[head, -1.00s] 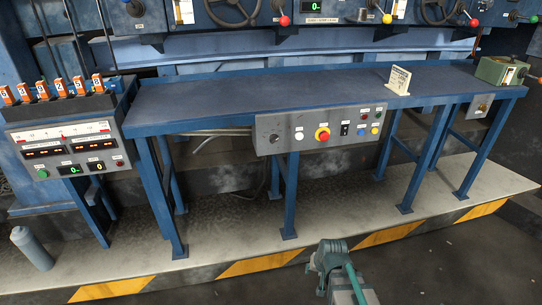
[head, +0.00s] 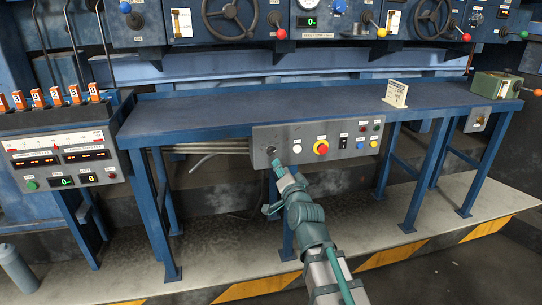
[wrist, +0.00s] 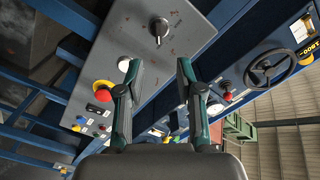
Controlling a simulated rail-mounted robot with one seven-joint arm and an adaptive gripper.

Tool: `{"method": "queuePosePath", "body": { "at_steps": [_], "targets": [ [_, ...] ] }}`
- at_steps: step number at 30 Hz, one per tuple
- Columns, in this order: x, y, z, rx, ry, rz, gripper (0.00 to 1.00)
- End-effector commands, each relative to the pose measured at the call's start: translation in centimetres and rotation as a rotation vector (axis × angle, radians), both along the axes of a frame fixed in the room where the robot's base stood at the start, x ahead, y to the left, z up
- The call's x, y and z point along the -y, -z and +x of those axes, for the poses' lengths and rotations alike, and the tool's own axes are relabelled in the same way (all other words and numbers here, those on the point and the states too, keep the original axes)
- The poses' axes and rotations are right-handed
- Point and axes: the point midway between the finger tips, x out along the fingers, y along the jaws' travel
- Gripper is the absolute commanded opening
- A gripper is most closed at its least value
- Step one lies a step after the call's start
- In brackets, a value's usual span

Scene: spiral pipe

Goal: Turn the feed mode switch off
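A grey control panel (head: 315,143) hangs on the front edge of the blue bench. A rotary knob switch sits at its left end; it shows in the wrist view as a dark knob with a light pointer (wrist: 158,28). No label on it is readable, so I cannot confirm it is the feed mode switch.
A white button (head: 297,148), a red-and-yellow emergency button (head: 321,148), a black switch (head: 343,142) and several small coloured buttons share the panel. A counter console (head: 66,160) stands at the left. A small sign (head: 396,93) and a green box (head: 497,84) are on the bench.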

Motion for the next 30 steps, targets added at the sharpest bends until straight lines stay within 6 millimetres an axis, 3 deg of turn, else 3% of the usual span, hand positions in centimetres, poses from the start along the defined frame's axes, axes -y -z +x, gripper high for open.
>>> {"method": "queuePosePath", "body": {
  "at_steps": [11,21,30],
  "targets": [
    [-1.0,0.1,2.9,-0.005,-0.001,0.004,0.36],
    [-2.9,0.2,8.6,-0.006,0.000,0.004,0.36],
    [-3.5,0.2,10.2,-0.006,0.000,0.003,0.36]
  ]
}}
